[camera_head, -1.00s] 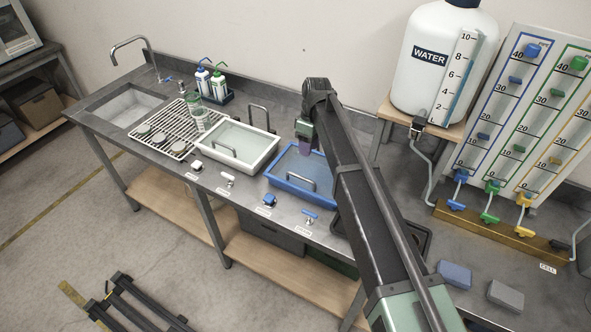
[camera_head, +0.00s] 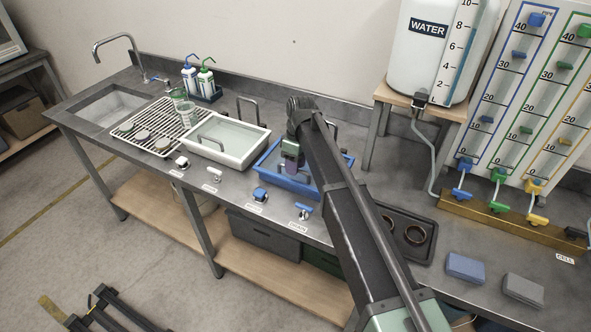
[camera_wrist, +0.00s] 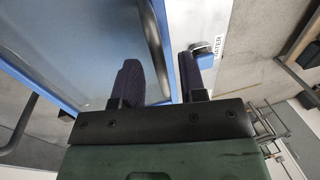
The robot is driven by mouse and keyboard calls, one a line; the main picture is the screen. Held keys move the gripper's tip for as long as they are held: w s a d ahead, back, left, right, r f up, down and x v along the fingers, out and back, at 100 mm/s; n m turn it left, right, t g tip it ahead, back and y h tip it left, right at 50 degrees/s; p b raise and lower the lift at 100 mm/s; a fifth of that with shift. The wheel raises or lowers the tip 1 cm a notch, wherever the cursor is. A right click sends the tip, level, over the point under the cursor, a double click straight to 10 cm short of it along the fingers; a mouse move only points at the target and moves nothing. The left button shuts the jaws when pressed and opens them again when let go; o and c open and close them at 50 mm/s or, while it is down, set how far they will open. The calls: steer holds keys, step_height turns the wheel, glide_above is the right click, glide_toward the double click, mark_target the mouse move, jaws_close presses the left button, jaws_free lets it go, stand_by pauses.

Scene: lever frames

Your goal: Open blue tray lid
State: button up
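The blue tray (camera_head: 285,184) sits on the counter right of the white tray, with a grey handle bar at its near side. My gripper (camera_head: 291,163) points down over it at the near left part, and my arm hides part of its right side. In the wrist view, the tray's grey-blue top panel (camera_wrist: 80,40) and blue rim (camera_wrist: 174,45) show close up. A grey curved bar (camera_wrist: 152,35), likely the handle, runs toward the gap between the fingers. My gripper's fingers (camera_wrist: 161,75) are apart; whether they touch the bar is unclear.
The white tray (camera_head: 259,146) stands to the left. Valve knobs, including a blue one (camera_head: 260,194), line the counter's front edge. The water tank (camera_head: 438,65) stands behind.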

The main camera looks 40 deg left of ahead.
steer(key=shift+c, duration=0.5)
jaws_close()
steer(key=shift+r, duration=0.15)
